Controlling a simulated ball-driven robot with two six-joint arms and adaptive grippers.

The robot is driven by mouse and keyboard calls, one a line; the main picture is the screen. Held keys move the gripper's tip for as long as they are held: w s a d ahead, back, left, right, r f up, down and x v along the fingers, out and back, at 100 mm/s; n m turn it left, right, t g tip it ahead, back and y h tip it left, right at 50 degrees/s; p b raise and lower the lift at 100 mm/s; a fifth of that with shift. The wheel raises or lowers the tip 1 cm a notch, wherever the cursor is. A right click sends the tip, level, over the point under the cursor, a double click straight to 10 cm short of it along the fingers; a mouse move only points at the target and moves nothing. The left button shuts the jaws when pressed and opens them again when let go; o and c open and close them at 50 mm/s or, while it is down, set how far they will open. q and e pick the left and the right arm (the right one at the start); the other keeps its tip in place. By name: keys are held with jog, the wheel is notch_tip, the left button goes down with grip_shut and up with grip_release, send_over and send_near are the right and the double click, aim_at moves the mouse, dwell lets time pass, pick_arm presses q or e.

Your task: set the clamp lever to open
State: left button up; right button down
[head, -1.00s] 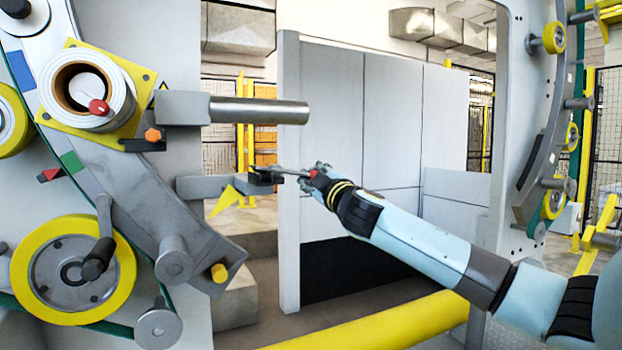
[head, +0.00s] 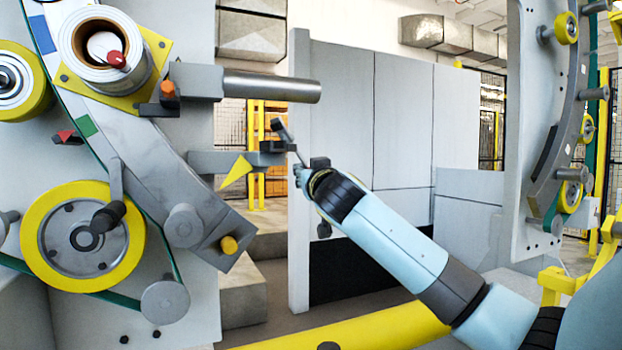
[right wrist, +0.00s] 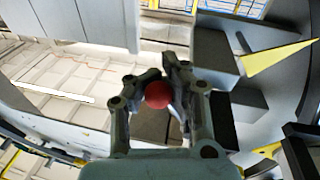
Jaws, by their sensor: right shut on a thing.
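The clamp (head: 272,147) is a dark block at the end of a grey arm bracket. Its dark upper piece (head: 281,130) stands tilted up. A thin grey lever rod (head: 299,157) slopes down and right from the clamp to my right gripper (head: 303,174). The right wrist view shows the lever's red ball knob (right wrist: 158,94) between the two fingers of my right gripper (right wrist: 160,88), which is shut on it. The fingers hide the knob in the head view. My left gripper is not in view.
A grey horizontal bar (head: 270,86) sticks out above the clamp. A yellow triangular pointer (head: 236,172) is just left of it. A white roll (head: 98,45) and a yellow wheel (head: 75,245) are at the left. A yellow rail (head: 370,328) crosses the bottom.

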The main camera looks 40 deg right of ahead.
jog(key=shift+w+a+f+m+g+b, duration=0.25)
jog(key=shift+a+m, duration=0.45)
jog(key=shift+m, duration=0.55)
jog(key=shift+w+a+f+m+g+b, duration=0.1)
jog(key=shift+a+f+m+g+b, duration=0.2)
jog(key=shift+a+m, duration=0.75)
jog(key=shift+w+a+f+m+g+b, duration=0.15)
jog(key=shift+a+f+m+g, duration=0.2)
jog(key=shift+m, duration=1.15)
jog(key=shift+a, duration=0.1)
jog(key=shift+f, duration=0.1)
